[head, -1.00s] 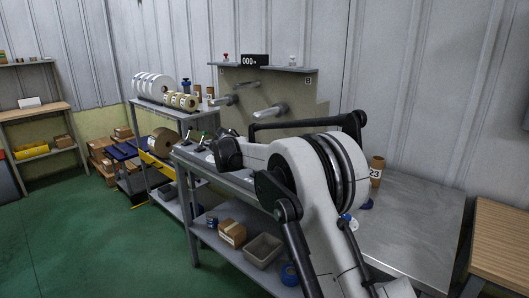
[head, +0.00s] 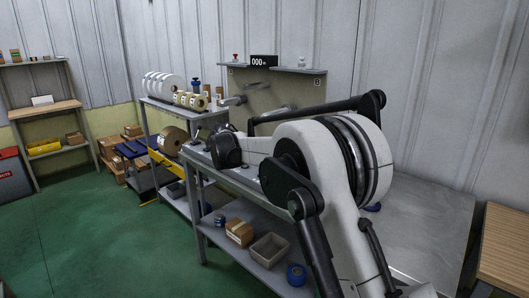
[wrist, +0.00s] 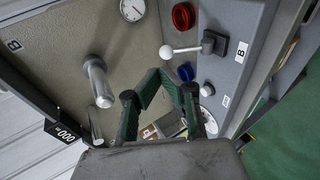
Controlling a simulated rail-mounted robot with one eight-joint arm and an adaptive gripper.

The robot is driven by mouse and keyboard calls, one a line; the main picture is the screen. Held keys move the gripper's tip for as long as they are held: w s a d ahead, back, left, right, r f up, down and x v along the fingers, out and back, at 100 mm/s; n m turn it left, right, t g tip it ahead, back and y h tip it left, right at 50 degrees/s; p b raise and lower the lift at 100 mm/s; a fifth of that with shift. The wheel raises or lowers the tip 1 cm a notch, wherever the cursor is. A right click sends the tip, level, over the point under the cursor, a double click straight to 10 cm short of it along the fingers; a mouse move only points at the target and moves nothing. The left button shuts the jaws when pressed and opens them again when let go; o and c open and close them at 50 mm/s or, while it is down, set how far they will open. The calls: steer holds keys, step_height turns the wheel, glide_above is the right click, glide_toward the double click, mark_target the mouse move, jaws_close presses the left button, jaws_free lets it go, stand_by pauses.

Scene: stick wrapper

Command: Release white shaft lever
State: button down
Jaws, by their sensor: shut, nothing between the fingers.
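A lever with a white ball (wrist: 167,52) at the end of a thin rod shows in the wrist view. Its rod runs right to a black bracket (wrist: 207,43) on a grey panel. My gripper (wrist: 161,75) has green fingers drawn together at the tips, with nothing between them. The tips appear just below the white ball in the picture; a small gap shows between them, though depth is hard to judge. A second white ball (wrist: 207,89) is to the right of the fingers. In the head view my arm hides the gripper and this panel.
A red button (wrist: 183,16) and a blue button (wrist: 186,72) flank the lever. Metal shafts (wrist: 97,80) stick out of the beige plate at left. In the head view, white rolls (head: 163,86) sit on a shelf left of the bench (head: 425,225).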

steer(key=v, duration=0.7)
steer(key=shift+r+p, duration=0.3)
steer(key=shift+r, duration=0.15)
steer(key=shift+s, duration=0.1)
steer(key=s+d+r+m+g+y, duration=0.1)
steer(key=s+d+r+m+g, duration=0.15)
steer(key=s+d, duration=0.85)
steer(key=s+d+r+m+g+y, duration=0.1)
steer(key=s+d+r+m+y, duration=0.15)
steer(key=s+d, duration=0.85)
steer(key=s+d+f+m+y, duration=0.1)
steer(key=s+f+m, duration=0.1)
steer(key=s, duration=0.8)
steer(key=s+d+f+m+y, duration=0.1)
steer(key=s+f, duration=0.4)
steer(key=s, duration=0.5)
steer(key=s+d+f+m+y, duration=0.1)
steer(key=s+d+f+m, duration=0.1)
steer(key=s, duration=0.8)
step_height(320, 180, down, 2)
steer(key=shift+d+f+m, duration=0.15)
steer(key=shift+d+m, duration=0.25)
steer(key=shift+d, duration=0.05)
steer(key=c, duration=2.5)
jaws_free()
